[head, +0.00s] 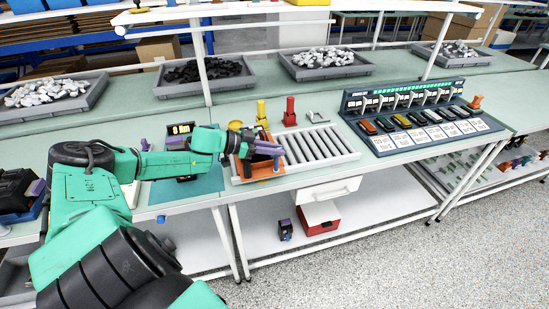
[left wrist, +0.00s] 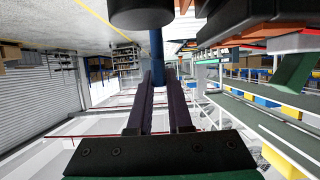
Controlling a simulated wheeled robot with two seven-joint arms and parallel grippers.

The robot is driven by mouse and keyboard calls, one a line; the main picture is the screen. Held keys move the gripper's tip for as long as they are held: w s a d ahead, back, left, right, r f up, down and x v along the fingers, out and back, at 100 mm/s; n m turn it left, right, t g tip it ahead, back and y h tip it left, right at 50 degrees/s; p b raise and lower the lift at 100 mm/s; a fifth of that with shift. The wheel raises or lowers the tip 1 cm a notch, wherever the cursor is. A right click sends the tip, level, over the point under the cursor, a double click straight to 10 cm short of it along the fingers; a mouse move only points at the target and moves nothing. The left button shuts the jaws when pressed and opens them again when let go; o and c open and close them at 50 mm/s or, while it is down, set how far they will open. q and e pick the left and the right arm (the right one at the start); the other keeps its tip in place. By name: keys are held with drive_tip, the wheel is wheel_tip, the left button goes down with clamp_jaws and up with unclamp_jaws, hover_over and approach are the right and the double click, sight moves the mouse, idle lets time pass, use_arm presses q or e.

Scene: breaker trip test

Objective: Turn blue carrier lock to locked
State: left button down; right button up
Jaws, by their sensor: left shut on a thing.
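My left gripper (head: 274,149) has purple fingers and reaches in over an orange carrier (head: 266,171) at the left end of the roller tray on the bench. In the left wrist view the two fingers (left wrist: 158,98) close on a narrow blue upright piece (left wrist: 157,48), which appears to be the blue lock's handle. Part of a black round body (left wrist: 140,12) shows above it. In the head view the fingers and wrist cover the lock, so its turned position cannot be read. My right gripper is not in view.
The grey roller tray (head: 350,153) lies right of the gripper. Behind stand a yellow fixture (head: 261,112) and a red fixture (head: 290,112). A breaker rack (head: 412,101) with several labelled slots stands further right. A dark teal mat (head: 205,184) lies to the left.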

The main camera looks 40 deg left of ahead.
use_arm(q)
drive_tip(key=shift+d+f, duration=0.1)
idle(0.3)
drive_tip(key=c, duration=1.1)
unclamp_jaws()
drive_tip(key=shift+o, duration=1.3)
drive_tip(key=shift+w+d, duration=0.1)
drive_tip(key=shift+w, duration=0.1)
drive_tip(key=p+v, duration=0.1)
drive_tip(key=v, duration=1.3)
drive_tip(key=shift+a+p, duration=0.25)
drive_tip(key=shift+p, duration=0.05)
